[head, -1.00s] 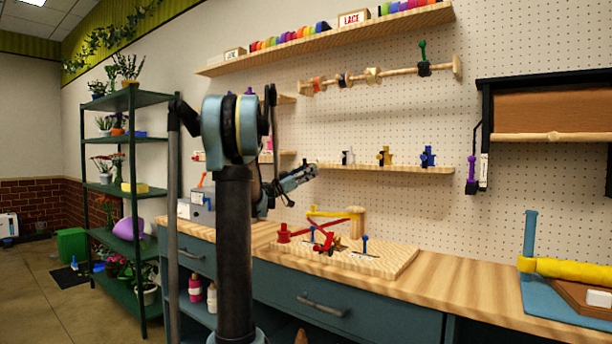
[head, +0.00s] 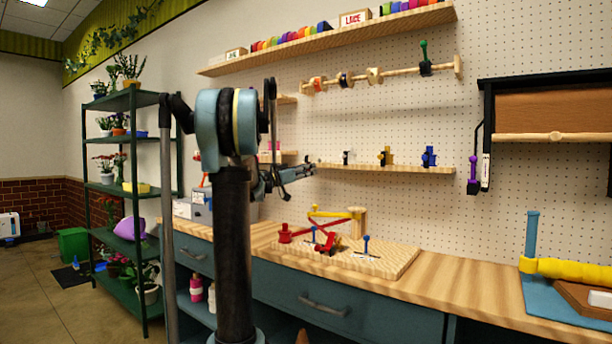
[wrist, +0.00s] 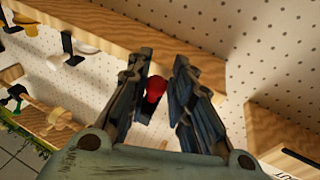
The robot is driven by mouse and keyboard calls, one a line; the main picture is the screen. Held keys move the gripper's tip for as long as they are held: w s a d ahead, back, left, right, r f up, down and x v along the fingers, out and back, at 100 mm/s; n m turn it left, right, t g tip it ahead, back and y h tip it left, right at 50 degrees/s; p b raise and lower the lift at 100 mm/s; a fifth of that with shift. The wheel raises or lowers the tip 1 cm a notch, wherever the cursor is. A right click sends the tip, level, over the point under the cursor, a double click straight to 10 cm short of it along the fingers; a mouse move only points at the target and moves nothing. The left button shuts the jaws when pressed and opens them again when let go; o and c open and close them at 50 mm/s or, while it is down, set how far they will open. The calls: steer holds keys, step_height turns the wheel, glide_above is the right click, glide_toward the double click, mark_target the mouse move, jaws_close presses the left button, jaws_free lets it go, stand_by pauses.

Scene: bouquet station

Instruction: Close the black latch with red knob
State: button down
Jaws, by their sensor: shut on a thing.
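The black latch's red knob (wrist: 155,88) shows between the two fingers in the wrist view, close against the left finger. A dark part of the latch (wrist: 148,110) shows just beneath the knob; the rest is hidden by the fingers. My gripper (wrist: 161,70) is shut on the knob, with its fingers still some way apart. In the head view my gripper (head: 305,170) reaches the left end of the small middle shelf, and the latch cannot be made out there.
The small shelf (head: 400,168) also bears a silver latch (head: 347,157), a gold latch (head: 386,156) and a blue latch (head: 429,156) to the right. Below it, a wooden board (head: 398,262) with red, yellow and blue parts lies on the workbench (head: 450,290).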

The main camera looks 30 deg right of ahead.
mark_target(308, 162)
steer(key=y, duration=0.1)
steer(key=r+y, duration=0.1)
steer(key=n+y, duration=0.1)
steer(key=shift+s+a+r+y, duration=0.2)
steer(key=shift+s+r+y, duration=0.05)
steer(key=shift+y, duration=0.05)
steer(key=r+y, duration=0.1)
steer(key=y, duration=0.1)
steer(key=n+g+y, duration=0.1)
steer(key=y, duration=0.1)
steer(key=shift+r, duration=0.4)
steer(key=y, duration=0.2)
steer(key=r+g+y, duration=0.1)
steer(key=shift+w+d+r+n+y, duration=0.1)
steer(key=shift+d+n+y, duration=0.2)
steer(key=shift+w+d+r+n+g+y, duration=0.15)
steer(key=shift+g+y, duration=0.1)
steer(key=shift+y, duration=0.35)
steer(key=shift+d+r+n+g+y, duration=0.1)
steer(key=shift+r+g+y, duration=0.1)
steer(key=shift+y, duration=0.4)
steer(key=shift+w+d+r+n+g+y, duration=0.15)
steer(key=shift+g+y, duration=0.1)
steer(key=shift+y, duration=0.35)
steer(key=shift+s, duration=0.1)
steer(key=c, duration=1.5)
jaws_free()
steer(key=shift+d, duration=0.1)
steer(key=shift+c, duration=0.2)
